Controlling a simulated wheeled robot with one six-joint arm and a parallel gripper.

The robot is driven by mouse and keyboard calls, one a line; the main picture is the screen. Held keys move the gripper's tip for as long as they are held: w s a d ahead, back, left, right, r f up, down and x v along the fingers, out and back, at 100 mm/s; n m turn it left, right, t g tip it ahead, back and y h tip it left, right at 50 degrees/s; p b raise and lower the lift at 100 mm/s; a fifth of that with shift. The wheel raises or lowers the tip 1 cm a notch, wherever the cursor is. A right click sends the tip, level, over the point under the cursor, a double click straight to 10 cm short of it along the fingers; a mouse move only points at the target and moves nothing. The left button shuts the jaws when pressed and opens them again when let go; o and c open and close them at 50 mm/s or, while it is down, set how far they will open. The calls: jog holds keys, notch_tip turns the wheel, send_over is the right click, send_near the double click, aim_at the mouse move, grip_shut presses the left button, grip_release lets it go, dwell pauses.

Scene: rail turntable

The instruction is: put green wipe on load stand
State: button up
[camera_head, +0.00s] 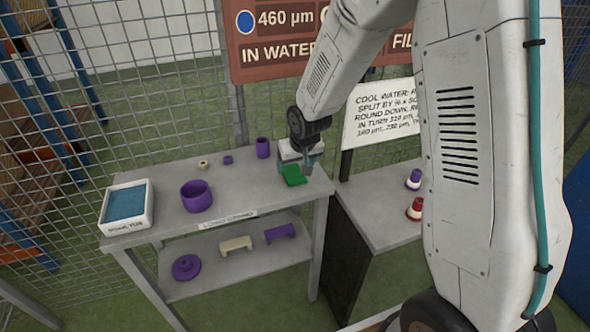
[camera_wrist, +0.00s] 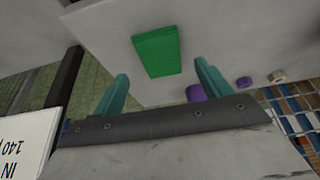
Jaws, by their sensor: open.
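The green wipe (camera_head: 293,174) lies flat on the grey top of the load stand (camera_head: 240,197), near its right end. It also shows in the wrist view as a green rectangle (camera_wrist: 157,50) on the pale surface. My gripper (camera_head: 303,158) is just behind and above the wipe, reaching down from the upper right. In the wrist view its two teal fingers (camera_wrist: 163,85) are spread wide with nothing between them, and the wipe lies beyond their tips, apart from them.
A white tub with blue inside (camera_head: 147,207) stands at the stand's left end. A purple ring (camera_head: 196,196), purple cylinder (camera_head: 263,148), small purple piece (camera_head: 228,160) and cream ring (camera_head: 204,165) share the top. The lower shelf holds several parts. A side table (camera_head: 385,215) stands right; mesh fence behind.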

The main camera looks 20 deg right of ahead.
jog(key=s+d+f+v, duration=0.1)
jog(key=s+v, duration=0.2)
jog(key=v, duration=1.3)
jog(key=s+d+r+g, duration=0.1)
jog(key=s+r, duration=0.3)
jog(key=s, duration=0.9)
jog(key=s+r+g, duration=0.2)
jog(key=s+r, duration=0.2)
jog(key=s, duration=0.9)
jog(key=shift+d+r, duration=0.4)
